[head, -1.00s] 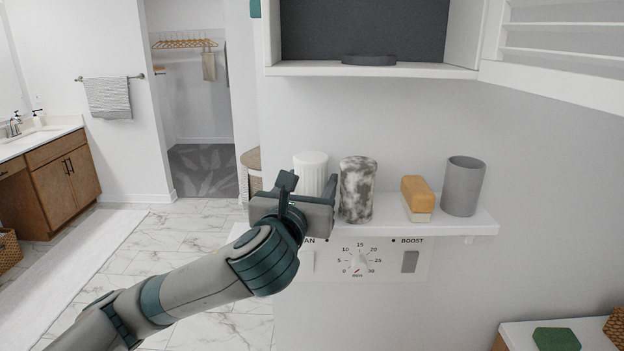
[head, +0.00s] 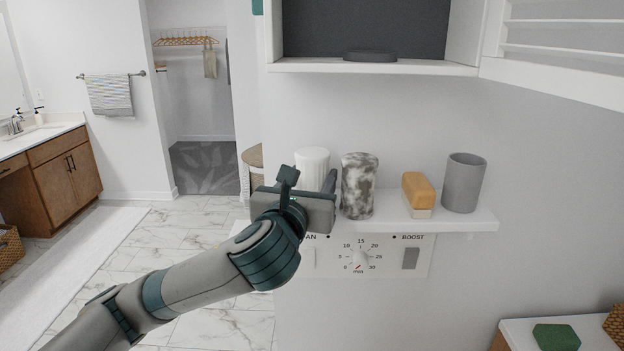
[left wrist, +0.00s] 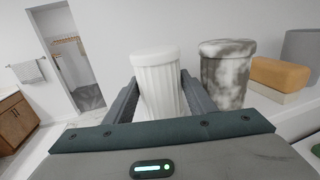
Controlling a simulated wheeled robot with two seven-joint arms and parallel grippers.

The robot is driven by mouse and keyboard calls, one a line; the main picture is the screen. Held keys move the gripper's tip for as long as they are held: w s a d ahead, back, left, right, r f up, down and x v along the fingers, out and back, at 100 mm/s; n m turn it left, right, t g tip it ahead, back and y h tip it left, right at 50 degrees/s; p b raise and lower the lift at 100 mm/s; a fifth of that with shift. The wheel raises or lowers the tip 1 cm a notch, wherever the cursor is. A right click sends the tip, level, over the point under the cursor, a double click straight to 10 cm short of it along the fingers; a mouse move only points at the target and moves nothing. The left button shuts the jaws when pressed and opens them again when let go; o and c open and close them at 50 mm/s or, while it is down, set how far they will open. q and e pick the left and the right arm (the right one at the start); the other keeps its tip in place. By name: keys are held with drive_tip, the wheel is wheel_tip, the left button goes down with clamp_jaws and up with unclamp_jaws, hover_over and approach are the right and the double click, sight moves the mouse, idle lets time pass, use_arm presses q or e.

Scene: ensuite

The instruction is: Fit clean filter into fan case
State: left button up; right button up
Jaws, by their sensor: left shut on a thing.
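The clean filter (head: 313,161), a white pleated cylinder, stands upright at the left part of the wall shelf. It also shows in the left wrist view (left wrist: 158,80), between the two fingers. My left gripper (head: 308,185) is shut on it from the near side. The filter's lower part is hidden behind the gripper in the head view. A grey-mottled filter (head: 358,187) stands just right of it, close to the fingers. The fan case (head: 420,69) is an open white box on the wall above, with a dark inside and a dark round seat (head: 370,56). My right gripper is out of view.
The shelf (head: 465,219) also holds a yellow-and-cream block (head: 418,192) and a grey cup (head: 463,183). A control panel with a dial (head: 360,259) is below the shelf. A white slatted cover (head: 560,70) stands open right of the case. Wall between shelf and case is clear.

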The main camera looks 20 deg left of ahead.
sight(311, 153)
use_arm(q)
drive_tip(key=shift+r, duration=0.55)
wheel_tip(311, 153, up, 7)
drive_tip(key=shift+r+b, duration=0.15)
drive_tip(key=shift+b, duration=1)
drive_tip(key=shift+r, duration=0.8)
drive_tip(key=shift+f, duration=0.1)
